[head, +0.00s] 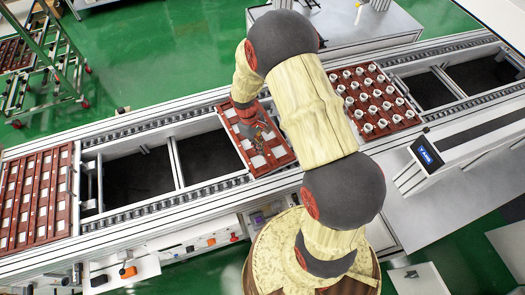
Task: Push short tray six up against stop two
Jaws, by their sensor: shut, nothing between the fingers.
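A short red-brown tray (232,122) with pale square inserts lies on the conveyor in the middle of the head view. I take it for short tray six, but no label can be read. My gripper (264,132) is shut and empty, low over this tray. I cannot tell whether its fingers touch the tray. My arm hides the tray's right side and the gap beyond it. Stop two cannot be made out for certain.
A red tray of white round pieces (374,98) sits on the conveyor to the right. Larger red-brown trays (38,196) fill its left end. Dark open bays (140,178) lie between. A small display unit (427,152) stands at the near right edge.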

